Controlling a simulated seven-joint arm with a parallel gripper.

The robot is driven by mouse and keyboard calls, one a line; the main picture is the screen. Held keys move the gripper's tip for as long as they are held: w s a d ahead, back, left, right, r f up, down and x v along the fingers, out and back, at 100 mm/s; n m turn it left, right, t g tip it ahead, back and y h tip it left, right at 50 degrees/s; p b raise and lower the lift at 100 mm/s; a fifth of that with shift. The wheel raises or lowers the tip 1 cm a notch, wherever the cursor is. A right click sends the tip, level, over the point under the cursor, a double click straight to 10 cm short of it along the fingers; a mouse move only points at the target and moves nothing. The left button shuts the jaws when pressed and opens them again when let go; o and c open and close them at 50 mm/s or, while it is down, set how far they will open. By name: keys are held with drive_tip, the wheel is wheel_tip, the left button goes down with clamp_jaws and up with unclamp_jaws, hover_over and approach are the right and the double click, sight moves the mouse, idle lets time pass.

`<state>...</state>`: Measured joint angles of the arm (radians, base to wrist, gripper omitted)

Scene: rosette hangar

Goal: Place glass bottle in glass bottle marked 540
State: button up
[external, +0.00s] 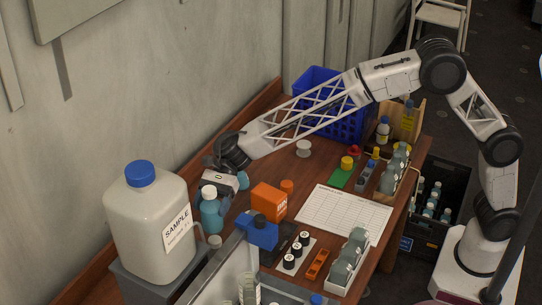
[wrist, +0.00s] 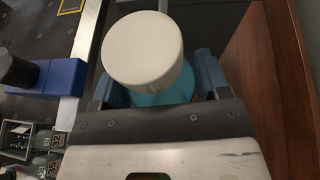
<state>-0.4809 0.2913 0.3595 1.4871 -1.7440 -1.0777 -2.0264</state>
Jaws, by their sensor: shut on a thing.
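A teal bottle with a white cap (external: 211,214) is upright near the left edge of the table, beside the large jug. My gripper (external: 226,190) is shut on this bottle near its upper part. In the wrist view the white cap (wrist: 143,50) and a strip of the teal body (wrist: 165,94) sit between the blue fingers of my gripper (wrist: 155,85). I cannot tell whether its base touches the table. Racks of small glass bottles stand at the front (external: 350,258) and at the right (external: 394,172). No mark 540 is readable.
A large jug marked SAMPLE (external: 150,220) stands left of the bottle. An orange box (external: 268,202) and a blue block (external: 262,232) stand close to its right. A metal-edged tray (external: 222,272) is in front. A paper sheet (external: 340,218) lies flat mid-table; a blue crate (external: 312,82) is behind.

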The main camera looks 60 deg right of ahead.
sight(207, 229)
drive_tip(key=shift+f, duration=2.4)
drive_tip(key=shift+f, duration=0.1)
drive_tip(key=o, duration=1.2)
drive_tip(key=shift+f, duration=0.1)
drive_tip(key=shift+r, duration=0.2)
drive_tip(key=v, duration=1.2)
